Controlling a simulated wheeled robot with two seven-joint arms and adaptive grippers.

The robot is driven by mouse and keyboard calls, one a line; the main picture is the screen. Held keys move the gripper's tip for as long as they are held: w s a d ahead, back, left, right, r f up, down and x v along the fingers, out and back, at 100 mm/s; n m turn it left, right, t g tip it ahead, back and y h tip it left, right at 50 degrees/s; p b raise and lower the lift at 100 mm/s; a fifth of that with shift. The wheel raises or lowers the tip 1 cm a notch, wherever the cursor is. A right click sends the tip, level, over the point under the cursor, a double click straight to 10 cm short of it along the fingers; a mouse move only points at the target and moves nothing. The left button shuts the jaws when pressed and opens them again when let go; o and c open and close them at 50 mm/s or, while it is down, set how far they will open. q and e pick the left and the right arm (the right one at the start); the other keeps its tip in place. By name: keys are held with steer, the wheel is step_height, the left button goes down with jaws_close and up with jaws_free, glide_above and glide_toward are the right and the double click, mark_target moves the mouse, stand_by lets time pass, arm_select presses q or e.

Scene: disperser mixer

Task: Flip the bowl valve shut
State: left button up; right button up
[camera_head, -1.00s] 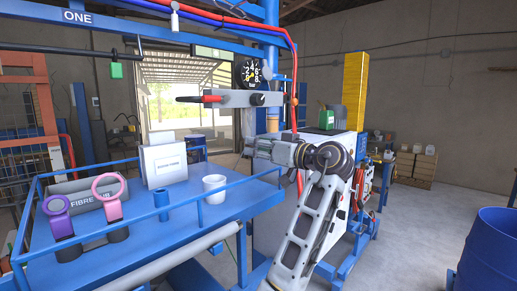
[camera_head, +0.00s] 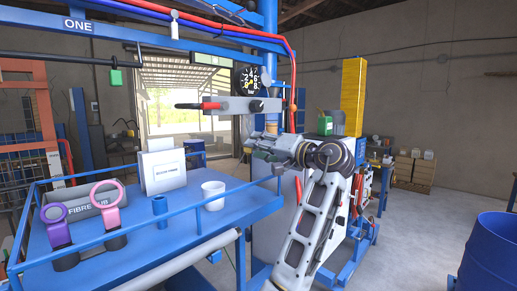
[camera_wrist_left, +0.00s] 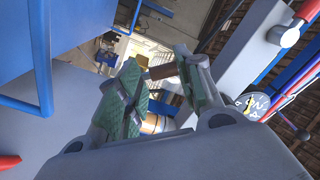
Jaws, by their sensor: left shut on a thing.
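My left gripper (camera_head: 262,150) is at the middle of the head view, at the machine side beyond the blue rail. I cannot tell for certain that this bar is the bowl valve's handle; the valve body is mostly hidden by the gripper. A brass-coloured fitting (camera_wrist_left: 155,123) shows just behind the fingers. My right gripper is in neither view.
A grey arm with a red handle (camera_head: 211,106) and a gauge (camera_head: 248,78) is above my gripper. A blue drum (camera_head: 488,255) stands at right.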

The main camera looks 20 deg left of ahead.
arm_select(q)
steer(key=m, duration=0.2)
steer(key=w+m, duration=0.1)
steer(key=m, duration=0.1)
steer(key=shift+d+f, duration=0.15)
steer(key=shift+f, duration=0.1)
steer(key=shift+w+d+m, duration=0.1)
steer(key=shift+w+m, duration=0.2)
steer(key=shift+m, duration=0.75)
steer(key=shift+w+d+m, duration=0.1)
steer(key=shift+w+m, duration=0.15)
steer(key=shift+m, duration=0.8)
steer(key=o, duration=1.2)
steer(key=shift+r, duration=0.1)
steer(key=shift+o, duration=0.2)
steer(key=shift+r, duration=0.1)
steer(key=shift+r, duration=0.1)
steer(key=shift+s+d, duration=0.1)
